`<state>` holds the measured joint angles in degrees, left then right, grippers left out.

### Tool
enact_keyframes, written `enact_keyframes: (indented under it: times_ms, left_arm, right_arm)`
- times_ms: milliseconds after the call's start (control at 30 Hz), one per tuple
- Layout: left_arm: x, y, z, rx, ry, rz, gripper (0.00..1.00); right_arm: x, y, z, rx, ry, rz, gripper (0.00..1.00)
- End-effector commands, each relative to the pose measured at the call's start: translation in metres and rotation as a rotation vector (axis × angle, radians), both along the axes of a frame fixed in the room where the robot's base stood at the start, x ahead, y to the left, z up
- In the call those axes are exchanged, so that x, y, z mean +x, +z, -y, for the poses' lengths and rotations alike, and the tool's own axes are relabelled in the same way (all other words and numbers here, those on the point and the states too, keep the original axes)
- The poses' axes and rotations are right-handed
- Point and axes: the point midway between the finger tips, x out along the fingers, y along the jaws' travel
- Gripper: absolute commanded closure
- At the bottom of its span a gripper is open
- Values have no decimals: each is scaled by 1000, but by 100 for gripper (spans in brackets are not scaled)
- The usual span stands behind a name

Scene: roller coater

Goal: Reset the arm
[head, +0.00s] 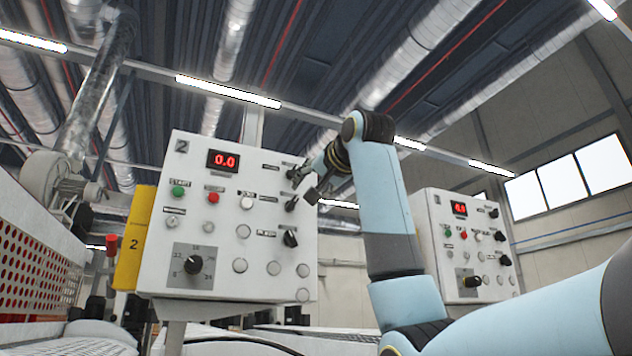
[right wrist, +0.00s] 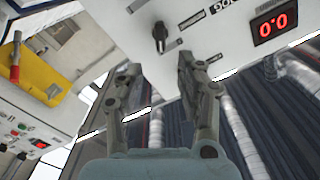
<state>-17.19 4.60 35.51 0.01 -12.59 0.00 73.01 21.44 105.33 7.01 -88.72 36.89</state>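My right arm reaches up from the lower right in the head view. Its right gripper (head: 306,186) is at the upper right edge of the near control panel (head: 225,262), by the black rotary switches there. In the right wrist view the right gripper (right wrist: 157,77) has its two grey fingers apart, with nothing between them. A black switch (right wrist: 160,36) on the panel face shows just beyond the fingertips; I cannot tell whether a finger touches the panel. My left gripper is not in view.
The near panel has a red 0.0 display (head: 223,160), several buttons and a black dial (head: 193,265). A yellow box (head: 134,238) adjoins its left side. A second control panel (head: 465,245) stands right, behind my arm. A perforated white guard (head: 35,270) is at left.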

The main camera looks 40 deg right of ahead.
Motion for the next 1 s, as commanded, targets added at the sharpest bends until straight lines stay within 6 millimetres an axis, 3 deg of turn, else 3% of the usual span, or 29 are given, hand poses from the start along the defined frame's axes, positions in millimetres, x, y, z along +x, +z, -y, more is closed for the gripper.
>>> enact_keyframes:
  times_ms: [233, 833, 933, 1000]
  left_arm:
    - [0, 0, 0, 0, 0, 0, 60]
    - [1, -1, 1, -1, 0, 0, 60]
    - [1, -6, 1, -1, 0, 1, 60]
    - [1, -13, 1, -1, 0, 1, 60]
  right_arm:
    - [-24, 0, -6, 1, 1, 1, 62]
    - [-24, -2, -6, 1, 1, -3, 62]
    - [-17, -25, -7, 1, 2, -35, 62]
    - [-5, -59, -9, 3, 7, -83, 62]
